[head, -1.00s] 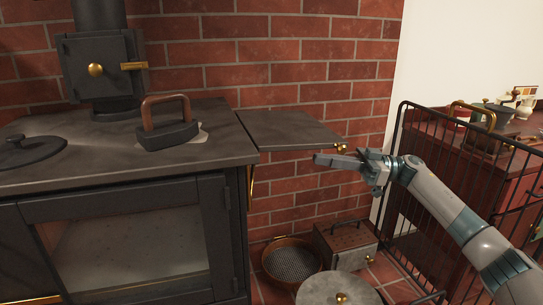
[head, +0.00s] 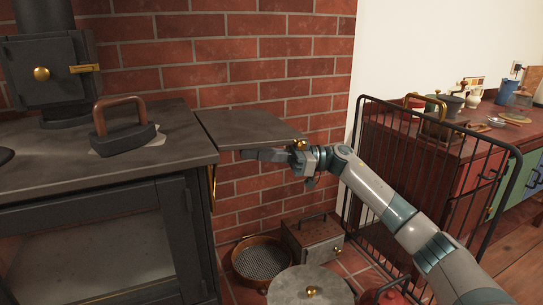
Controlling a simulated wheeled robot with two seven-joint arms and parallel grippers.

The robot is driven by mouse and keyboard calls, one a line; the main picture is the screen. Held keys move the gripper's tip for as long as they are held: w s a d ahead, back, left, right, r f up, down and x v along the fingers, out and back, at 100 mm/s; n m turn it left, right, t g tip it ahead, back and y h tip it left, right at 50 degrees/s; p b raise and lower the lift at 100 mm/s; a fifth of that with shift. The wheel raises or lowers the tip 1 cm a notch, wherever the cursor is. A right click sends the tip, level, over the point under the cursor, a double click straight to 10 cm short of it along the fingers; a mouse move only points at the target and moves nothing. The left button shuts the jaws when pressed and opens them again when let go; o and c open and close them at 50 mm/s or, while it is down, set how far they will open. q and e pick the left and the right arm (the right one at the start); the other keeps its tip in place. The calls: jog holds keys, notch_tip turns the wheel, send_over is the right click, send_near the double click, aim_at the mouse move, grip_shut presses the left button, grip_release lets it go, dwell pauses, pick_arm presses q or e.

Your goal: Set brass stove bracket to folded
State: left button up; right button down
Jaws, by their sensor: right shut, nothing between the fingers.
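The brass stove bracket (head: 212,187) is a narrow brass piece at the stove's right side, just below the side shelf (head: 250,129). Only part of it shows, and how far it is swung is hard to tell. The dark side shelf stands out level from the stove top, with a brass knob (head: 300,144) at its right front corner. My right gripper (head: 245,154) is shut and empty, pointing left just below the shelf's front edge, to the right of the bracket. Whether it touches the shelf cannot be told. My left gripper is not in view.
A flat iron (head: 124,138) sits on the black stove (head: 60,168). Below the shelf are a round copper-rimmed sieve (head: 262,259), a metal box (head: 313,240) and a round lid (head: 310,284). A black wire guard (head: 385,175) stands to the right, before a red cabinet.

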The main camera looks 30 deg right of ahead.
aim_at(215, 167)
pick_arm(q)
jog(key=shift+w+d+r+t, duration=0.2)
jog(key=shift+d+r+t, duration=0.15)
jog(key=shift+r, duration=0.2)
pick_arm(e)
jog(key=shift+x, duration=2.6)
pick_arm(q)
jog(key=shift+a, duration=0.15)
